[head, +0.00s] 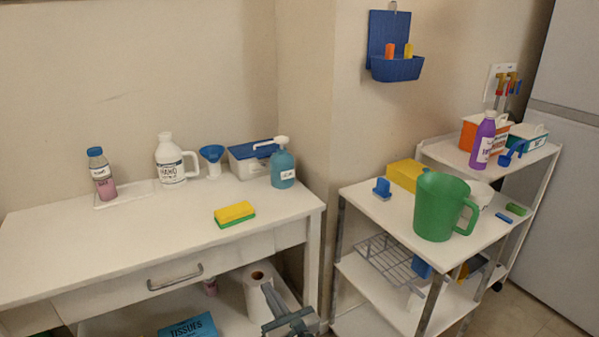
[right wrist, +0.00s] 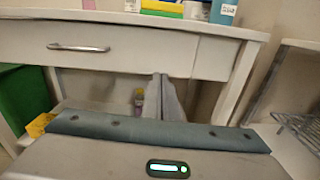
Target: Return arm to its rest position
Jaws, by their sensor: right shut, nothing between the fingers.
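My right gripper (head: 272,292) shows at the bottom of the head view, in front of the lower shelf of the white table (head: 130,240). Its fingers are shut and hold nothing. In the right wrist view the closed fingers (right wrist: 163,92) point toward the space under the table's drawer. My left gripper is in neither view. A paper towel roll (head: 256,285) stands on the lower shelf behind the right gripper, partly hidden by it.
A yellow-green sponge (head: 234,213), a teal pump bottle (head: 283,165) and a white jug (head: 170,160) stand on the table. A blue tissue box (head: 188,328) is low down. A white cart (head: 365,205) at right holds a green pitcher (head: 437,205). A narrow gap separates table and cart.

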